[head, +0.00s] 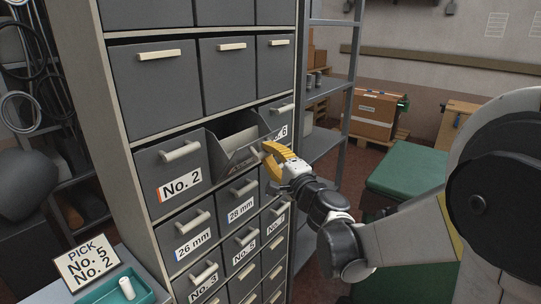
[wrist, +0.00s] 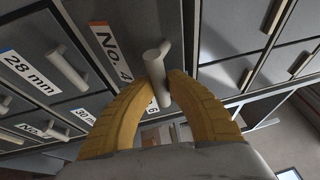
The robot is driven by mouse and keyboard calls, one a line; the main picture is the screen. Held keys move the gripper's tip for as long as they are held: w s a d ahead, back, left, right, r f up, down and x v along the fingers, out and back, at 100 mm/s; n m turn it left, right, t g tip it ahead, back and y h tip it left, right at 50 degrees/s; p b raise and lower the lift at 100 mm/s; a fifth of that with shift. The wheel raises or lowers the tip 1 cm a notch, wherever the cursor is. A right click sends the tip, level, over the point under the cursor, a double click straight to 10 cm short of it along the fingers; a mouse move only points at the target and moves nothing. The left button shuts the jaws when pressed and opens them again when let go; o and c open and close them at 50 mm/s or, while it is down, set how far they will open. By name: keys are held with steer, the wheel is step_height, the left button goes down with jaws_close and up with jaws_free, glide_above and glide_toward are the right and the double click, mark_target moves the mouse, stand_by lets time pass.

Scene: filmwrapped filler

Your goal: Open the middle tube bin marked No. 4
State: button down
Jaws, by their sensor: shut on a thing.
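The middle bin (head: 225,150) between No. 2 and the bin ending in 6 is tilted out at the top, and its inside shows in the head view. In the wrist view its front carries the label No. 4 (wrist: 109,52). Its pale bar handle (wrist: 154,60) lies between the yellow fingers of my gripper (wrist: 165,82), which is shut on it. In the head view my gripper (head: 272,150) is at the bin's front right; the fingers hide part of that front, and the No. 4 label cannot be seen there.
The No. 2 bin (head: 171,172) at left is shut, as are the 28 mm bin (head: 238,201) and 26 mm bin (head: 190,238) below. A sign (head: 88,262) and teal tray (head: 122,292) stand at lower left. A green-topped surface (head: 405,170) is at right.

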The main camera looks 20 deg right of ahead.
steer(key=shift+w+a+r, duration=0.2)
steer(key=shift+w+r, duration=0.1)
steer(key=shift+r, duration=0.2)
steer(key=c, duration=1.6)
jaws_free()
steer(key=shift+f, duration=0.1)
steer(key=shift+s, duration=0.1)
steer(key=v, duration=1.2)
